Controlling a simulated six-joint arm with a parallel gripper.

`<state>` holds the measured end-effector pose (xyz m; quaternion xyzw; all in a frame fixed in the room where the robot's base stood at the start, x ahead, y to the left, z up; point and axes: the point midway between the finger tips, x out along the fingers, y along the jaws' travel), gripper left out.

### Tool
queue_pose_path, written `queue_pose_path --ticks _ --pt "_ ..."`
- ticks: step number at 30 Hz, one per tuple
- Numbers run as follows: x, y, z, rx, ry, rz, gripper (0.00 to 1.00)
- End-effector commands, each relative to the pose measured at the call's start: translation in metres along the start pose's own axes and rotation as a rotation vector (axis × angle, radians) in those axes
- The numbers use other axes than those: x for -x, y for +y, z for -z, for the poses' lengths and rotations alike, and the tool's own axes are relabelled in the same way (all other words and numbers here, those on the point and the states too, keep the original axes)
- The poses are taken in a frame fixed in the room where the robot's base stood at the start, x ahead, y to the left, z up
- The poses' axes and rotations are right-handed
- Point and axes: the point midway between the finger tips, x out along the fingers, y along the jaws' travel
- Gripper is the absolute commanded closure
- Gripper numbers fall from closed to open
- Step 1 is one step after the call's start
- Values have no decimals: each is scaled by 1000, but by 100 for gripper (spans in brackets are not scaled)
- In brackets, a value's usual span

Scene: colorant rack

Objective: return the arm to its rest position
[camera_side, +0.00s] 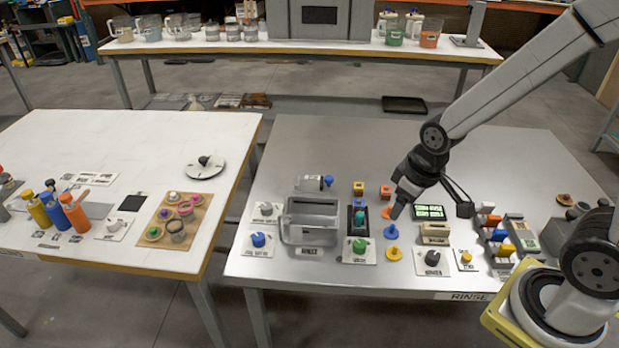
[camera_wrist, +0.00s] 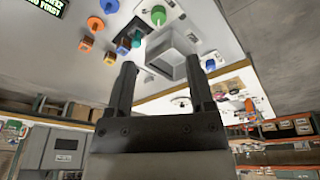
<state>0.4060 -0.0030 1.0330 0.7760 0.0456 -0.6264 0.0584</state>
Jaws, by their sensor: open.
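My gripper (camera_side: 428,203) is over the middle of the grey metal table (camera_side: 340,137), with its two dark fingers spread. The fingers also show apart in the wrist view (camera_wrist: 161,66), with nothing held between them. A yellow piece (camera_side: 393,253) lies in front of the blue one. A small display with green text (camera_side: 428,212) is partly behind the gripper.
A grey box-like device (camera_side: 309,222) and a green knob (camera_side: 360,245) stand left of my gripper. Several coloured blocks and levers (camera_side: 497,235) stand to its right. A white table (camera_side: 90,135) with bottles is at the left. The grey table's back is clear.

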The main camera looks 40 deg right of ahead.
Motion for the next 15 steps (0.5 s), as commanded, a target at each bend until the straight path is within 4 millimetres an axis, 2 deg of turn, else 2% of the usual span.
queue_pose_path --ticks 6,15 --pt "4 -5 -12 -135 18 1 31" --pt "4 -5 -14 -150 19 1 31"
